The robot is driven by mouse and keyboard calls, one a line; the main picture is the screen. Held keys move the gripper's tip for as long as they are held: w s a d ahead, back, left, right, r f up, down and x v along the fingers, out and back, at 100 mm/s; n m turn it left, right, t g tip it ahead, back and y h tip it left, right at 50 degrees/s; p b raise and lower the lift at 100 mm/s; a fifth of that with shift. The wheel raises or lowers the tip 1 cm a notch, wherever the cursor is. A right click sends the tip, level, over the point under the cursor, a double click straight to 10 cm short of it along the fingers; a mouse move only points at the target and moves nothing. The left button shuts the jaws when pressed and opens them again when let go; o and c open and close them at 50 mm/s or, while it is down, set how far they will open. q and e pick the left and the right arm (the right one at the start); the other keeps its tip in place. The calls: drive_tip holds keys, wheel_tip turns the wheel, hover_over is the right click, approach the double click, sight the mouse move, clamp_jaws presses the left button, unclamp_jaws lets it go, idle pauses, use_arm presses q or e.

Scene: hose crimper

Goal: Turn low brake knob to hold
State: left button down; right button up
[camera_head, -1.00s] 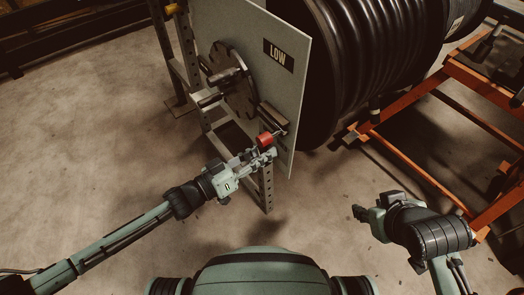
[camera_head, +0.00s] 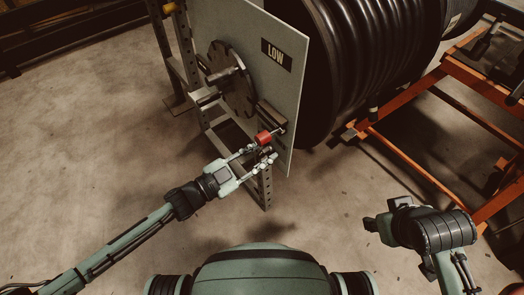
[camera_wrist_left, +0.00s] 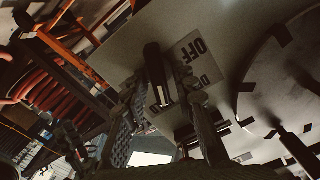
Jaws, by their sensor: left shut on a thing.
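The LOW panel (camera_head: 250,65) stands upright in front of a large dark reel. A red-ended brake knob (camera_head: 264,137) sticks out low at its right edge. My left gripper (camera_head: 263,154) reaches it from the lower left, with its fingertips at the knob. In the left wrist view, a dark knob bar (camera_wrist_left: 155,70) with a white line lies between the two fingers, and the gripper is shut on it. A plate lettered OFF (camera_wrist_left: 193,58) is beside the bar; its other lettering is partly hidden by a finger. My right gripper (camera_head: 371,223) is at the right, away from the panel.
A slotted disc (camera_head: 236,90) with a protruding shaft sits on the panel, left of the knob. A perforated metal stand (camera_head: 265,188) is below. The big black reel (camera_head: 350,70) and an orange frame (camera_head: 410,165) fill the right. The floor at left is clear.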

use_arm(q)
drive_tip(key=shift+m, duration=0.5)
use_arm(e)
drive_tip(key=shift+w+a, duration=0.1)
drive_tip(key=shift+w, duration=0.05)
drive_tip(key=shift+w+a, duration=0.1)
use_arm(q)
drive_tip(key=c, duration=1.5)
unclamp_jaws()
drive_tip(key=shift+c, duration=0.2)
drive_tip(key=shift+s, duration=0.1)
use_arm(e)
drive_tip(key=shift+a+r, duration=0.1)
use_arm(q)
drive_tip(key=v, duration=1.2)
